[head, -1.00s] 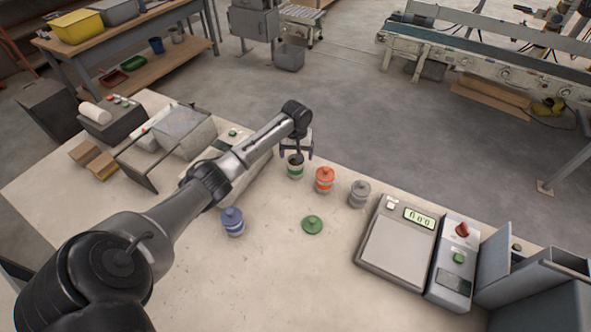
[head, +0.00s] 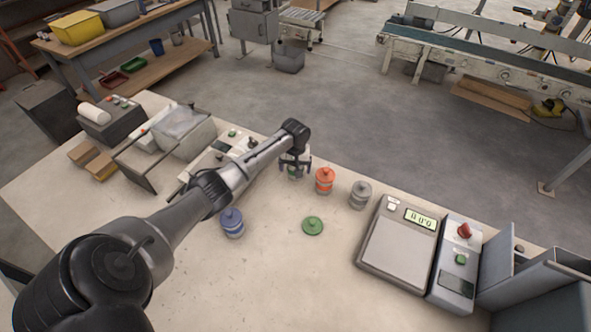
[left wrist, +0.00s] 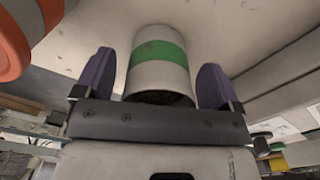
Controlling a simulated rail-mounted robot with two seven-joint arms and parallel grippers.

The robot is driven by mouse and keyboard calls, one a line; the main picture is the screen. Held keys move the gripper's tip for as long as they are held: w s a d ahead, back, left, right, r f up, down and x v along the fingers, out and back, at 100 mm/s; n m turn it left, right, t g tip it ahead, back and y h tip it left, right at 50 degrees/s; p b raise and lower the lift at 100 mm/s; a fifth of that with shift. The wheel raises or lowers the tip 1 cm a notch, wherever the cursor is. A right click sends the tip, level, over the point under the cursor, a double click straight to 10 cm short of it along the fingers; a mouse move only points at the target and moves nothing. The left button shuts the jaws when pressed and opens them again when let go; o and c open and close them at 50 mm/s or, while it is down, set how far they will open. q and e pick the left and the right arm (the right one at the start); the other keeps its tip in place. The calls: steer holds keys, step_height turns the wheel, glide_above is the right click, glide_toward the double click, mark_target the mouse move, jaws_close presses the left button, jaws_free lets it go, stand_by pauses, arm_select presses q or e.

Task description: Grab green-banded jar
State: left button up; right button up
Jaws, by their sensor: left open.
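The green-banded jar (left wrist: 160,62) is whitish with a green band, and its lid is off. In the left wrist view it stands between the two purple-padded fingers of my left gripper (left wrist: 158,82), with a gap on each side. In the head view my left gripper (head: 295,165) is lowered around the green-banded jar (head: 294,174), which is mostly hidden behind it. The gripper is open. A green lid (head: 312,225) lies flat on the table in front of the jar. My right gripper is not in view.
An orange-lidded jar (head: 324,181) stands close to the right of the gripper, with a grey-lidded jar (head: 359,195) beyond it. A blue-lidded jar (head: 232,222) stands at front left. A scale (head: 398,245) sits to the right. The table's front middle is clear.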

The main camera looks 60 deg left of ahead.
arm_select(q)
steer(key=c, duration=1.3)
steer(key=shift+o, duration=0.2)
